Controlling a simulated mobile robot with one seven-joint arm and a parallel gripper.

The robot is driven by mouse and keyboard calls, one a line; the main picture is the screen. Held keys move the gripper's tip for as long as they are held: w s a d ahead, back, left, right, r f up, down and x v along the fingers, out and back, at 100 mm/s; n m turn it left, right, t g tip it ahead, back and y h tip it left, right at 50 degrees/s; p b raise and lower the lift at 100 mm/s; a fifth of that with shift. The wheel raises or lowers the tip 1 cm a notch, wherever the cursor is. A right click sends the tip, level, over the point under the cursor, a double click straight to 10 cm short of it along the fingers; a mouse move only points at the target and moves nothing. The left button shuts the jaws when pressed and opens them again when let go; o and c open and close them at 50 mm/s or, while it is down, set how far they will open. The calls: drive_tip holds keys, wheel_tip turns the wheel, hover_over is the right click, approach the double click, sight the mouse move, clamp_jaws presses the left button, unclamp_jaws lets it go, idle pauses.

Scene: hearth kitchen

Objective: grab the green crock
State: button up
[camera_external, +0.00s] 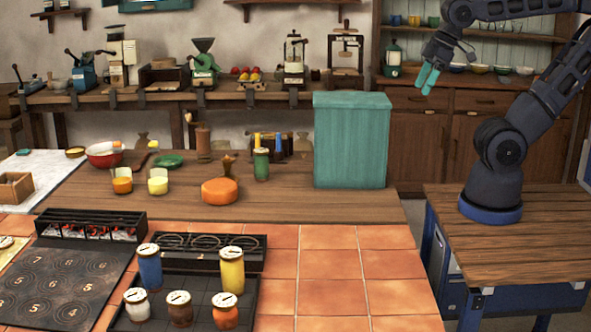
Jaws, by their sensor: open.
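A green crock (261,166) with a pale lid stands upright on the wooden counter (335,207), left of a big teal box. Blue and yellow upright items stand just behind it and partly overlap it in the picture. My gripper (427,79), with teal fingertips, is open and empty. It hangs high in front of the cupboard at the upper right, well apart from the green crock.
The large teal box (351,140) stands between the crock and my arm's side. An orange round block (220,191) lies left of the crock. Several lidded crocks, including a blue one (149,267) and a yellow one (231,270), stand on a dark tray at the front.

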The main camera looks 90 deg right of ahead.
drive_tip(key=shift+o, duration=0.4)
drive_tip(key=m+g+h, duration=0.1)
drive_tip(key=m+h, duration=0.2)
drive_tip(key=m, duration=0.6)
hover_over(260, 162)
drive_tip(key=s, duration=0.3)
drive_tip(key=f, duration=2.6)
drive_tip(key=shift+w+d, duration=0.2)
drive_tip(key=shift+x, duration=5.35)
drive_tip(key=shift+s, duration=0.2)
